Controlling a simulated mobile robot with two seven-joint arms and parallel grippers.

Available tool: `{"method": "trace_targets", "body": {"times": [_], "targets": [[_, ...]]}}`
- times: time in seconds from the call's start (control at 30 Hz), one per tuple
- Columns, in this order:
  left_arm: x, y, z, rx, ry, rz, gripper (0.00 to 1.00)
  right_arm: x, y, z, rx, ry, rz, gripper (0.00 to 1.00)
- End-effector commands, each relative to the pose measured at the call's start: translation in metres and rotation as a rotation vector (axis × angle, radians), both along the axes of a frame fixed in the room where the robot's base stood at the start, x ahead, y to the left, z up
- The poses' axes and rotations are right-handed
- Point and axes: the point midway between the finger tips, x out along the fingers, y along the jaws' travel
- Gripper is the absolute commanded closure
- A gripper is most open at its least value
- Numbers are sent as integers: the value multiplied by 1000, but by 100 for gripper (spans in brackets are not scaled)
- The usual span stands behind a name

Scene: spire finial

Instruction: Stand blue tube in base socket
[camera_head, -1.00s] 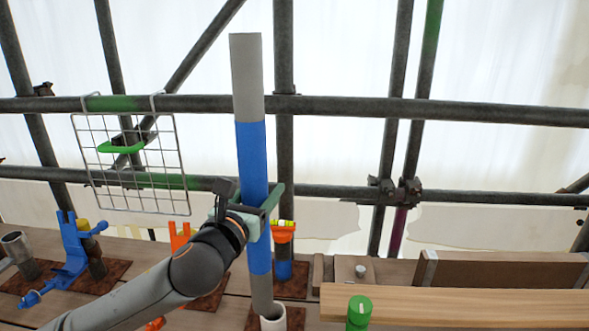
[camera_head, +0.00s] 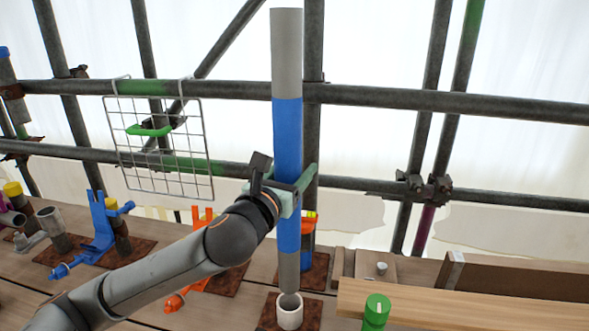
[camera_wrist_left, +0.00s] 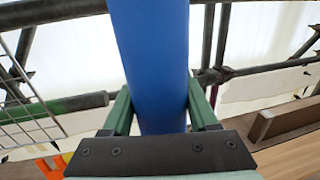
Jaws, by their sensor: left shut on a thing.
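The blue tube (camera_head: 288,140) stands nearly upright, with grey ends and blue bands. My left gripper (camera_head: 287,190) is shut around its blue middle; the wrist view shows the blue part (camera_wrist_left: 152,65) between the two green fingers (camera_wrist_left: 160,115). The base socket (camera_head: 289,313) is a short white ring on a rusty plate. The tube's grey lower end is at the socket's mouth, lined up over it. I cannot tell whether the end is just above the rim or slightly inside. My right gripper is not in view.
A green-topped object (camera_head: 376,310) and a wooden plank (camera_head: 470,305) are close on the right.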

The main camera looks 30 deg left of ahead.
Motion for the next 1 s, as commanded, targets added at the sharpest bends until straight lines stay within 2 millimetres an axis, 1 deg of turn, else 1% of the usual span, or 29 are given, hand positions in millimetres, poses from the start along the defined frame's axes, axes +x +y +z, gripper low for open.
{"method": "trace_targets", "body": {"times": [1.0], "targets": [[0,0,-42,2,-9,0,100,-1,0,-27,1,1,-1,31]]}}
